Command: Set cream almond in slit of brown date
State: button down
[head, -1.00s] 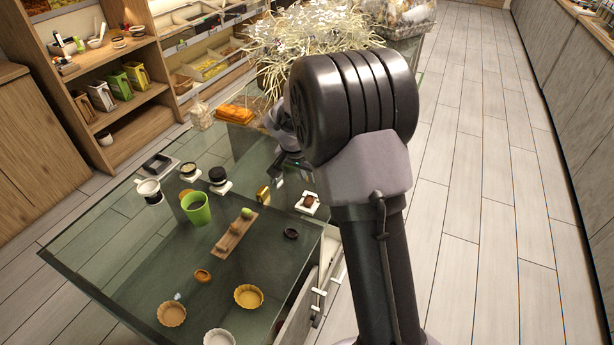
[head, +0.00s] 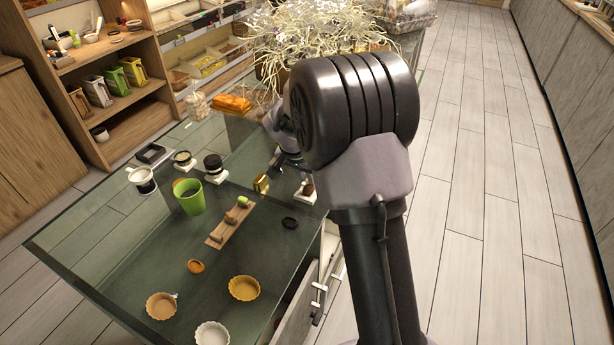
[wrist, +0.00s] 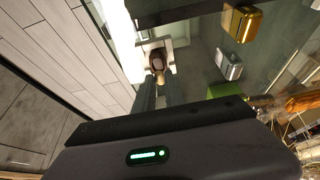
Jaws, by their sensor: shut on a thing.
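The brown date (head: 308,190) sits on a small white dish (head: 299,197) near the right edge of the glass table. In the wrist view the date (wrist: 157,60) lies on the white dish (wrist: 147,45), just beyond my fingertips. My gripper (wrist: 159,82) is shut on the cream almond, of which only a small pale bit seems to show at the tips. In the head view my gripper (head: 292,167) is just above and behind the date, partly hidden by my arm. I cannot tell whether almond and date touch, and the slit is not clear.
A wooden board (head: 229,224), green cup (head: 189,196) and several tart cups (head: 244,287) are farther left and front. A straw-filled hamper (head: 300,40) stands behind.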

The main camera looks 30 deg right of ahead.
jog(key=shift+f, duration=0.15)
dwell(0.3)
jog(key=shift+f+b, duration=0.3)
jog(key=shift+b, duration=0.15)
jog(key=shift+f, duration=0.5)
dwell(1.4)
jog(key=c, duration=1.3)
grip_release()
jog(key=shift+c, duration=0.2)
jog(key=shift+r, duration=0.1)
jog(key=p+v, duration=0.6)
jog(key=v, duration=1.1)
jog(key=shift+p, duration=0.35)
jog(key=shift+r, duration=0.1)
